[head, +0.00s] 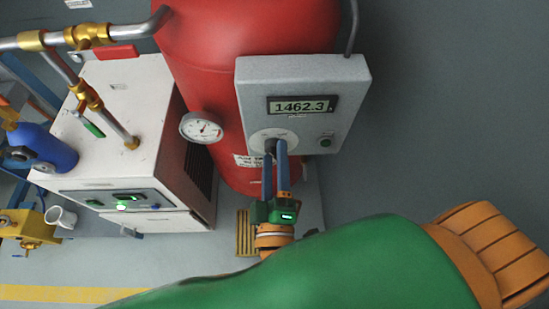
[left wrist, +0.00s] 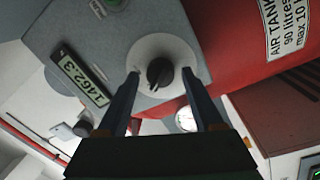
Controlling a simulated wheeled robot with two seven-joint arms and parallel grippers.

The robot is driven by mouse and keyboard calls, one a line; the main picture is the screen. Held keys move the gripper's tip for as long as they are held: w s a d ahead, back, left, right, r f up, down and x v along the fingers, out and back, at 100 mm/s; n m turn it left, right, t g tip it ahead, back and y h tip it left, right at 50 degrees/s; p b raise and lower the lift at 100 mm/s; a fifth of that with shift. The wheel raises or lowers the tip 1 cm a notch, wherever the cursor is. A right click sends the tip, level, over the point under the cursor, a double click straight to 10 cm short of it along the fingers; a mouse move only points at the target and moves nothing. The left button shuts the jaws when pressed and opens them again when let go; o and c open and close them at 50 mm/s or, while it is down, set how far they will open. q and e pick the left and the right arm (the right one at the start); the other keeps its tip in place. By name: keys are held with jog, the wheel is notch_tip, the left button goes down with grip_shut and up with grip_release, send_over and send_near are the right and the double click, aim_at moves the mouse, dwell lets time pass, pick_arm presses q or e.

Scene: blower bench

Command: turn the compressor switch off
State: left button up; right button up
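The compressor switch is a black rotary knob (left wrist: 159,73) on a pale round dial plate (head: 260,136), on the front of a grey control box (head: 350,75). The box has a display reading 1462.3 (head: 302,105). My left gripper (head: 275,150) is open, with its two blue-grey fingers pointing at the knob. In the left wrist view the knob shows between the fingertips (left wrist: 160,76), with a visible gap on each side. In the head view the fingers partly hide the knob and dial. My right gripper is not in view.
A red air tank (head: 215,80) stands behind the box, with a round pressure gauge (head: 200,128) at its left. A white cabinet (head: 120,105) with pipes and valves stands further left. A green button (head: 326,138) sits right of the dial. The right side shows bare wall.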

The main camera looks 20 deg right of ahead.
pick_arm(q)
jog(key=v, duration=0.7)
jog(key=shift+b, duration=0.45)
